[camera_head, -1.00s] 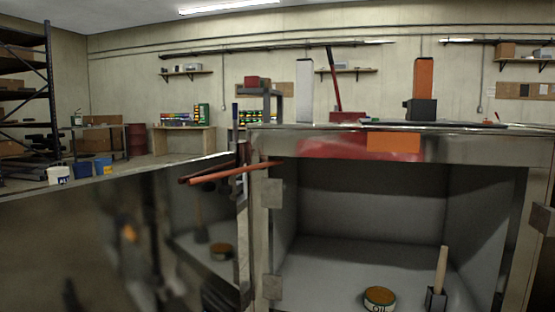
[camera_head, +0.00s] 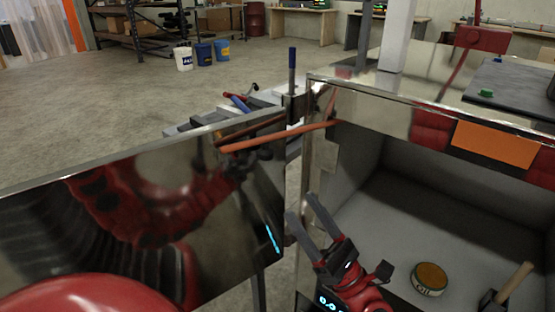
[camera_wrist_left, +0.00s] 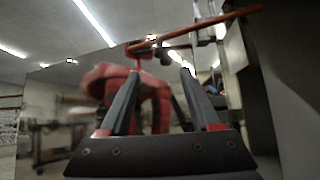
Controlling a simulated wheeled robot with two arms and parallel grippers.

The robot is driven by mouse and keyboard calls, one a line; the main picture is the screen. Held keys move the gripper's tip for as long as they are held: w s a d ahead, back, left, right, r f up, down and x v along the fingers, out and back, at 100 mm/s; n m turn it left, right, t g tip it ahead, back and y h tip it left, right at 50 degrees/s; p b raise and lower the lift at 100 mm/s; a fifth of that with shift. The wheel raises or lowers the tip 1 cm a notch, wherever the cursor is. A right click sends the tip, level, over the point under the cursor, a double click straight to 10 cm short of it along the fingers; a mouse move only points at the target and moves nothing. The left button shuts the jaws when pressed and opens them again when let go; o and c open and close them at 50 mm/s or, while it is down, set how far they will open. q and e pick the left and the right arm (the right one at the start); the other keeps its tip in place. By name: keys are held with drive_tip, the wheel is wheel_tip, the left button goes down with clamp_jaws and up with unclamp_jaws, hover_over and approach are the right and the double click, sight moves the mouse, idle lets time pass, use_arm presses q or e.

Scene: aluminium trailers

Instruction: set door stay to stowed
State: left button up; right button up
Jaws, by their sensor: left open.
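The door stay (camera_head: 275,138) is a thin orange-red bar. It runs from the upper corner of the open compartment leftward to the shiny swung-open door (camera_head: 120,210), near its top edge, where a darker reflection of it shows. I cannot tell whether its left end touches the door. My left gripper (camera_head: 303,208) is open and empty, below the stay at the compartment's left post, fingers pointing up. In the left wrist view the stay (camera_wrist_left: 215,23) crosses above and beyond the open fingers (camera_wrist_left: 160,75). My right gripper is not in view.
Inside the compartment are a round tin (camera_head: 430,279) and a wooden-handled tool (camera_head: 515,282). An orange label (camera_head: 497,145) is on the trailer's upper edge. Buckets (camera_head: 202,53) stand on the floor behind. The door and post closely flank my gripper.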

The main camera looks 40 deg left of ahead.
use_arm(q)
drive_tip(key=x, duration=1.1)
drive_tip(key=shift+w, duration=0.1)
drive_tip(key=shift+f, duration=0.1)
clamp_jaws()
idle(0.9)
